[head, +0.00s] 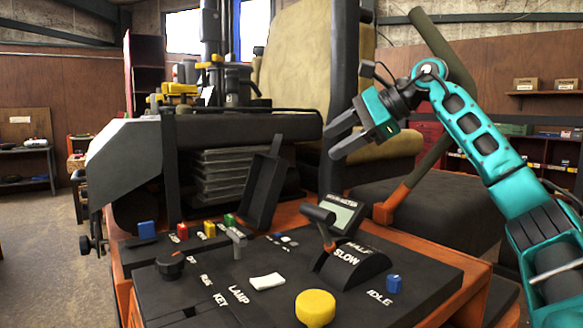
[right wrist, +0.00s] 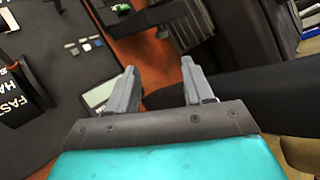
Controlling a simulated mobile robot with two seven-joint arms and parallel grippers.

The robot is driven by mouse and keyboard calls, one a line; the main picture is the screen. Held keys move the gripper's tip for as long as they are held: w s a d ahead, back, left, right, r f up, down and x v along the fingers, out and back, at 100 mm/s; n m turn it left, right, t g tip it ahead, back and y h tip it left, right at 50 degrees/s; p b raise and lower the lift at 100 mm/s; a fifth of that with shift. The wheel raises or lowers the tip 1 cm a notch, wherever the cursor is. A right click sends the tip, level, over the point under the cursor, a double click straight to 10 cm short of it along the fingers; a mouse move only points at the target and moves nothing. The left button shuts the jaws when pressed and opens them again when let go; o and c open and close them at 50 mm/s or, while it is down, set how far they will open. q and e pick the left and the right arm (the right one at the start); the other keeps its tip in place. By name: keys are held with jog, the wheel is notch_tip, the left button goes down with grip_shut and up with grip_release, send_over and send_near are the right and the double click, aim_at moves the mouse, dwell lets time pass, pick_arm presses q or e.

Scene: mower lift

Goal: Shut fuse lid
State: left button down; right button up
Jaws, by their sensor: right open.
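The fuse lid (head: 264,190) is a dark, shallow tray-like cover, standing open and tilted up behind the right end of the fuse row. A blue fuse (head: 146,230), red fuse (head: 182,231), yellow fuse (head: 210,229) and green fuse (head: 229,220) lie uncovered. My left gripper is out of view.
The dark console carries a black knob (head: 170,264), a grey T-shaped key (head: 237,240), a white rocker switch (head: 267,282), a yellow button (head: 315,308), a throttle lever (head: 322,222) and a small display (head: 342,214). A seat (head: 300,70) stands behind. Air above the console is clear.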

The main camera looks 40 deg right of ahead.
jog(key=shift+w+d+f, duration=0.1)
jog(key=shift+w+d, duration=0.05)
jog(key=shift+w, duration=0.1)
jog(key=b, duration=0.1)
send_near(269, 181)
jog(key=w+f, duration=0.3)
jog(key=w, duration=0.2)
jog(key=shift+w, duration=0.15)
jog(key=shift+d, duration=0.15)
jog(key=shift+c, duration=0.2)
grip_shut()
